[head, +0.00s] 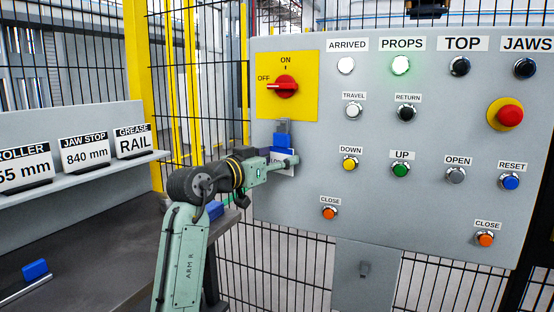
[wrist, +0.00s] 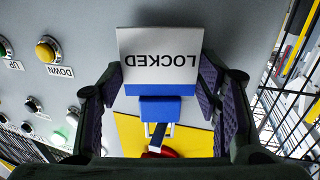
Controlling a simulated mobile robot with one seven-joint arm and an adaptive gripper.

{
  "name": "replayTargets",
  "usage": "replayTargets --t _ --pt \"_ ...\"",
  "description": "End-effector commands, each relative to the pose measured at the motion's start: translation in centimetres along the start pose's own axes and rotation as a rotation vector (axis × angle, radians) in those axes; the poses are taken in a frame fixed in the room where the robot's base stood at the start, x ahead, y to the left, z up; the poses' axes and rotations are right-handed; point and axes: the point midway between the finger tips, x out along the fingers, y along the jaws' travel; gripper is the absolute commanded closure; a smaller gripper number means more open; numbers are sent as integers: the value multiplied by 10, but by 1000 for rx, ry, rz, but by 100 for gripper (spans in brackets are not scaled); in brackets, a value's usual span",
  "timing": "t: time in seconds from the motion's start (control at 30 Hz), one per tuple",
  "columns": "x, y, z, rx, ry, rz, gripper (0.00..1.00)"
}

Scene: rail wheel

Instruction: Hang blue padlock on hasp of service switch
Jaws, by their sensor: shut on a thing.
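The blue padlock (head: 282,134) is in front of the grey panel, below the yellow service switch plate (head: 300,105). In the wrist view the padlock (wrist: 160,109) appears upside down, with a white LOCKED tag (wrist: 160,42) and its pale shackle pointing towards the red switch handle (wrist: 158,154). My gripper (head: 286,160) is shut on the padlock with its tag; in the wrist view its fingers (wrist: 160,85) flank them on both sides. The red handle (head: 283,87) lies horizontal, in line with OFF. The hasp is not clearly visible, so I cannot tell whether the shackle passes through it.
Buttons cover the panel to the right, the yellow DOWN button (head: 349,163) nearest my gripper. A black wire fence (head: 280,265) runs below and behind. A dark bench (head: 100,220) stands left, with a blue block (head: 35,270) and labelled signs above it.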

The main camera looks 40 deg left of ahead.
Motion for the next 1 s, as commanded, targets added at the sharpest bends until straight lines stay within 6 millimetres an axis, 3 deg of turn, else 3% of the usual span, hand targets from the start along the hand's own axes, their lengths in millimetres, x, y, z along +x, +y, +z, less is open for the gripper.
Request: replayTargets --t 0.03,0.07,0.4,0.77,1.0 --pt "0 0 0 0 1 0 72" --pt "0 0 0 0 1 0 41" --pt "0 0 0 0 0 0 19" --pt "-4 0 0 0 0 0 19" --pt "-42 -1 0 0 2 -2 19"
